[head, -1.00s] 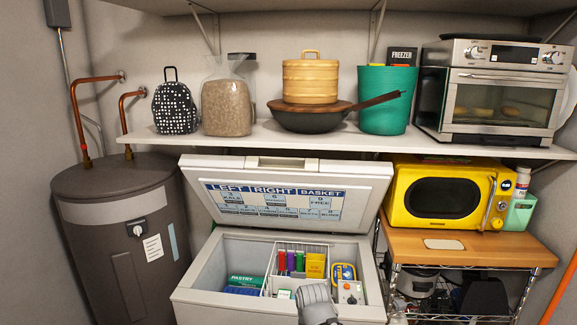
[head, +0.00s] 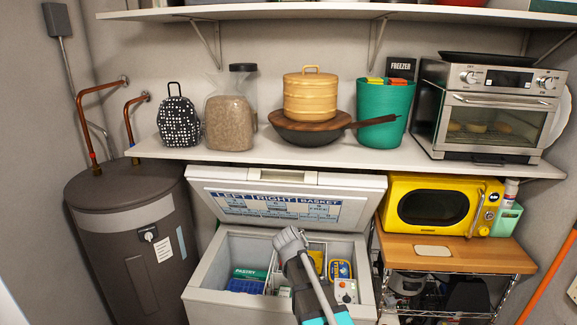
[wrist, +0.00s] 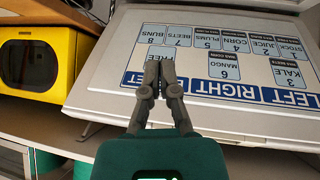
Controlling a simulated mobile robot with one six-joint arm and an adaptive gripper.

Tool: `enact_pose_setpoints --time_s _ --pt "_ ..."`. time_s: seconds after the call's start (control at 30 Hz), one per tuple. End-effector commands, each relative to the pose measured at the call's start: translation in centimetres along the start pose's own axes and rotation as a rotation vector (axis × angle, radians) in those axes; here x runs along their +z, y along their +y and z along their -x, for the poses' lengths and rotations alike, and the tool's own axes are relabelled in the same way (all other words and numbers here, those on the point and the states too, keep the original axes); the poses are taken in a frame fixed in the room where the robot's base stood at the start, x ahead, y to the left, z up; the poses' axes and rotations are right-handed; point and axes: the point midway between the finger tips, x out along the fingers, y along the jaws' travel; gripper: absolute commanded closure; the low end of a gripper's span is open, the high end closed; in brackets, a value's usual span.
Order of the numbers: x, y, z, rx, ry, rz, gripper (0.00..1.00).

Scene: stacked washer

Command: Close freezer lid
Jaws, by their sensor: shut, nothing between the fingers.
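The white freezer lid (head: 365,197) stands raised and tilted at the back of the open chest freezer (head: 205,290). Its underside carries a blue and white label reading LEFT, RIGHT, BASKET. In the wrist view the lid (wrist: 110,62) fills much of the upper right, its label turned upside down. My gripper (head: 289,240) is in front of the lid, over the freezer opening, and hides part of the contents. The wrist view shows my gripper's fingers (wrist: 160,68) shut and empty, overlapping the label. I cannot tell whether they touch the lid.
A yellow microwave (head: 440,205) sits on a wooden-topped rack (head: 490,255) at right. A shelf (head: 345,155) above the lid holds a pan, bin, oven and bags. A dark water heater (head: 130,250) stands left. Boxes and a basket lie in the freezer.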

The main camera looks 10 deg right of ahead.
Motion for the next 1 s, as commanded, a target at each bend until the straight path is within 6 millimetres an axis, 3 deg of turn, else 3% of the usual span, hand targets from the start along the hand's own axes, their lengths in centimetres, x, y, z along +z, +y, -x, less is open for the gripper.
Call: enact_pose_setpoints --time_s 0.03,0.2,0.43,0.63,1.0 --pt "-3.1 -0.5 0.8 -0.005 0.048 -0.011 1.0" --pt "-9.9 -2.3 2.2 -0.04 0.209 -0.046 1.0" --pt "-16.9 -4.8 4.2 -0.113 0.374 -0.073 1.0" --pt "-19.4 -6.0 5.1 -0.155 0.439 -0.08 1.0" --pt "-19.7 -6.2 5.2 -0.163 0.451 -0.08 1.0"
